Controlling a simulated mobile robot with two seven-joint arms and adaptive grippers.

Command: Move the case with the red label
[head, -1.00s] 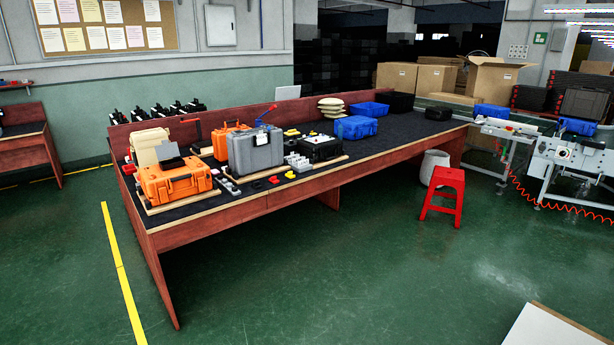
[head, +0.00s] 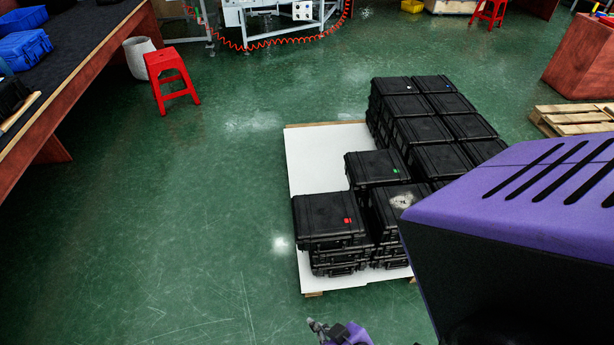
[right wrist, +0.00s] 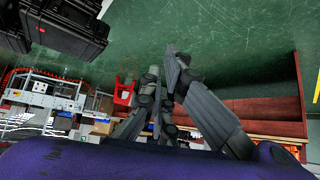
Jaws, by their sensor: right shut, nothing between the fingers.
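The black case with the red label (head: 325,213) lies flat on top of a stack at the near left corner of a white-topped pallet (head: 310,170). My right gripper (head: 316,325) shows at the bottom edge of the head view, in front of the pallet and apart from the case. In the right wrist view its fingers (right wrist: 168,68) are together with nothing between them. My left gripper is not in view.
A green-labelled case (head: 375,168) lies behind the red-labelled one, and taller black stacks (head: 420,128) stand behind that. My purple arm covers the right side. A red stool (head: 172,80) and a workbench (head: 95,80) stand at the left. The green floor between is clear.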

